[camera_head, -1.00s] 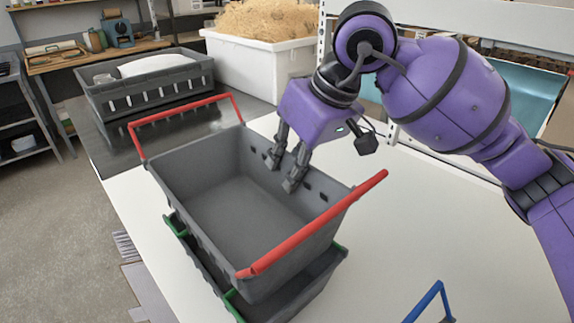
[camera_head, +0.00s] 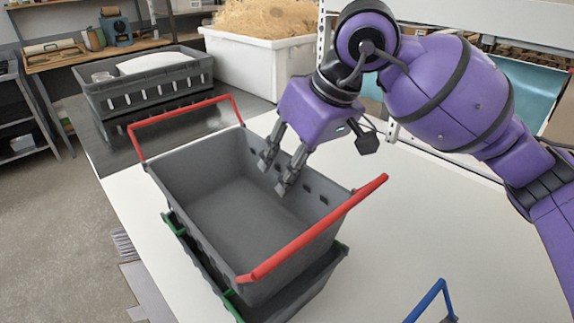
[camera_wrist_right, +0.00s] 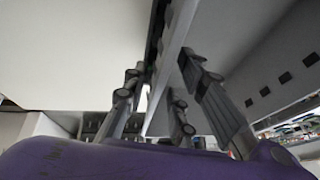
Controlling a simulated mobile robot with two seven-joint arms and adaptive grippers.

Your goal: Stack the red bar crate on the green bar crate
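The grey red bar crate (camera_head: 160,180), with a red bar at each end, sits on top of the grey green bar crate (camera_head: 318,290). Green parts show at the lower crate's corners; most of it is hidden. I cannot tell whether the upper crate is fully seated. My right gripper (camera_head: 276,176) is at the upper crate's far right long wall. In the right wrist view, its fingers (camera_wrist_right: 160,100) are spread on either side of the wall (camera_wrist_right: 168,70), with gaps visible. My left gripper is not in view.
A blue-barred item (camera_head: 430,300) shows at the bottom edge. Grey crates (camera_head: 150,92) stand at the back left, beside a white bin (camera_head: 262,65) of straw-like material. The white table (camera_head: 420,230) is clear on the right.

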